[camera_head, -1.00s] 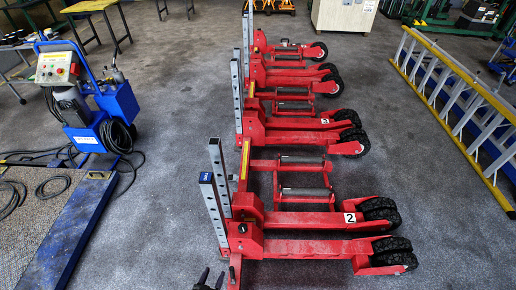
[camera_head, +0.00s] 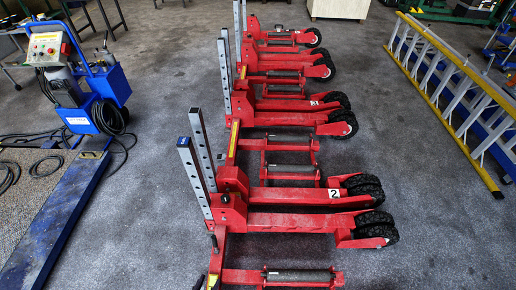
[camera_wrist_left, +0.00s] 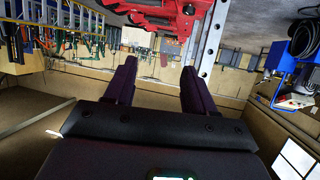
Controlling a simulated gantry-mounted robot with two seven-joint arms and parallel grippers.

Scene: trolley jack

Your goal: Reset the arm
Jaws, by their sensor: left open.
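My left gripper (camera_wrist_left: 156,90) shows in the left wrist view with its two dark fingers spread apart and nothing between them. Beyond the fingers, at the top of that view, are red jack parts (camera_wrist_left: 165,12) and a grey perforated post (camera_wrist_left: 213,38). I cannot make out the left gripper clearly in the head view. The nearest red trolley jack (camera_head: 290,221), marked 2, stands on the floor with two upright perforated posts and black wheels at its right end. My right gripper is in neither current view.
More red jacks (camera_head: 290,118) stand in a row behind. A blue machine (camera_head: 112,86) with black hoses and a blue platform (camera_head: 50,235) are at the left. A yellow-edged ladder (camera_head: 450,90) lies at the right. Grey floor (camera_head: 430,215) is clear between jacks and ladder.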

